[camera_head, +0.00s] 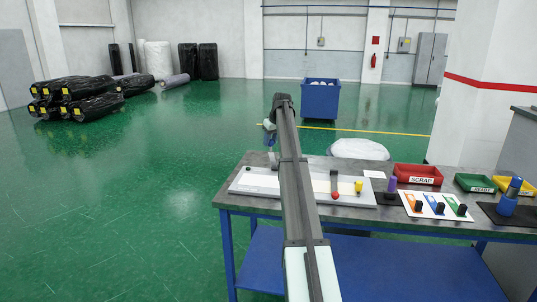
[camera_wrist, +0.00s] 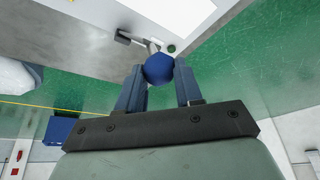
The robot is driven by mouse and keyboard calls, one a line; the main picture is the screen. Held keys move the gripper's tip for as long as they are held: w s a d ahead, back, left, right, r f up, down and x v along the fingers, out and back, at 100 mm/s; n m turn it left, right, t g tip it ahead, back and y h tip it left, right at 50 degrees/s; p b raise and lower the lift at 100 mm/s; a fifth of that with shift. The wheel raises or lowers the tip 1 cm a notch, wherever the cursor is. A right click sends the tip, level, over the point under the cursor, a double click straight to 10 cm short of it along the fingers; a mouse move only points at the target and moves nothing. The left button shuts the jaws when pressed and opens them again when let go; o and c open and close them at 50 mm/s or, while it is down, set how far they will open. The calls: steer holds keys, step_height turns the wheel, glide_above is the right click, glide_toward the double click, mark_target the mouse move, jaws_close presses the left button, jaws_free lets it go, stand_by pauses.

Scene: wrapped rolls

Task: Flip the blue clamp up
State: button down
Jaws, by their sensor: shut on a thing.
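A round blue knob (camera_wrist: 158,68) sits between the two fingers of my gripper (camera_wrist: 160,74) in the wrist view, and the gripper is shut on it. It appears to be the handle end of the blue clamp; a grey metal part (camera_wrist: 124,37) of the clamp shows just beyond it, at the edge of a white board (camera_wrist: 180,15). In the head view my gripper (camera_head: 270,142) is small, above the far left end of the board (camera_head: 250,183). The clamp's exact tilt is unclear; my arm covers part of the board.
A red knob (camera_head: 335,196) and a yellow knob (camera_head: 359,186) stand on the board's right part. A red scrap bin (camera_head: 418,170), a green bin (camera_head: 474,182) and a card with coloured tools (camera_head: 424,212) are further right on the table. Open green floor lies left.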

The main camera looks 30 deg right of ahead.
steer(key=w+d+r, duration=0.2)
steer(key=w+d, duration=0.8)
steer(key=d, duration=0.1)
steer(key=shift+d, duration=0.4)
steer(key=c, duration=1.1)
jaws_free()
steer(key=shift+c, duration=0.2)
steer(key=shift+o, duration=0.6)
steer(key=shift+w+d+f, duration=0.1)
steer(key=shift+w+f, duration=0.05)
steer(key=shift+f, duration=0.05)
steer(key=shift+o, duration=1.3)
steer(key=shift+w+a+r, duration=0.1)
steer(key=shift+a+r, duration=0.1)
steer(key=shift+r, duration=0.05)
steer(key=shift+w+r, duration=0.1)
steer(key=shift+r, duration=0.1)
